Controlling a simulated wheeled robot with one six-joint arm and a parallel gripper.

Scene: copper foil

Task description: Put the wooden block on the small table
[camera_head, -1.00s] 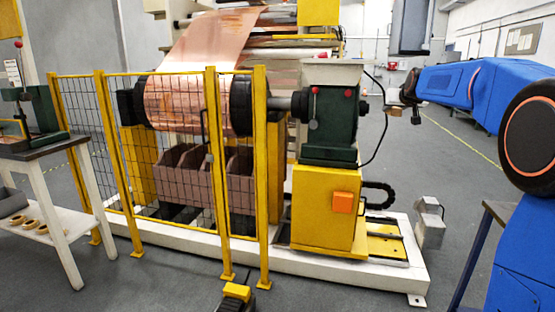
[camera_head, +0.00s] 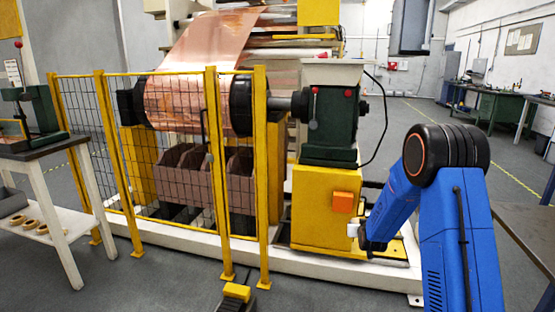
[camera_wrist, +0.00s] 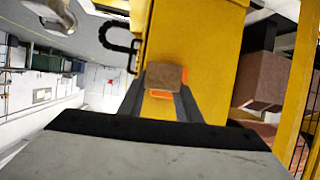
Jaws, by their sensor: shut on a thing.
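In the wrist view my gripper (camera_wrist: 166,92) is shut on a brown wooden block (camera_wrist: 165,76), held between the two dark fingertips. The yellow machine base with its orange box is behind the block in that view. In the head view my arm bends down in front of the machine's right end. The block cannot be made out there. A table with white legs and a dark top (camera_head: 52,147) stands at the left edge. Another table top (camera_head: 524,228) shows at the right edge, partly cut off. Which one is the small table I cannot tell.
A yellow mesh fence (camera_head: 160,165) guards the copper foil roll (camera_head: 187,103). The machine's yellow base (camera_head: 318,205) stands on a white plinth (camera_head: 290,262), close to my arm. A green press (camera_head: 36,110) is on the left table. Grey floor in front is mostly clear.

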